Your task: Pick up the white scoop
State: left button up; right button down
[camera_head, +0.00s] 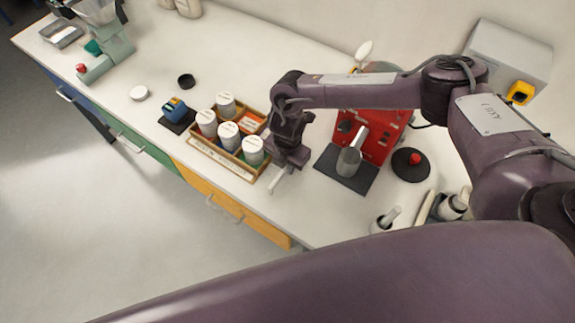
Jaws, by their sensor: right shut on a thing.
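My right gripper (287,160) points down beside the right end of a wooden tray. It is shut on a narrow pale thing, which I take to be the white scoop (281,180); its lower part sticks out below the fingers toward the counter's front. The fingers hide the rest of it, and I cannot tell whether it touches the counter. My left gripper is not in view.
The wooden tray (215,160) holds several white-lidded jars. A red-knobbed black disc (411,163) lies farther right.

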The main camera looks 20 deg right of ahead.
notch_tip(320, 180, up, 7)
jog(key=shift+w+f+b, duration=0.1)
jog(key=shift+b, duration=0.9)
notch_tip(320, 180, up, 13)
jog(key=shift+f, duration=0.15)
jog(key=shift+f, duration=0.1)
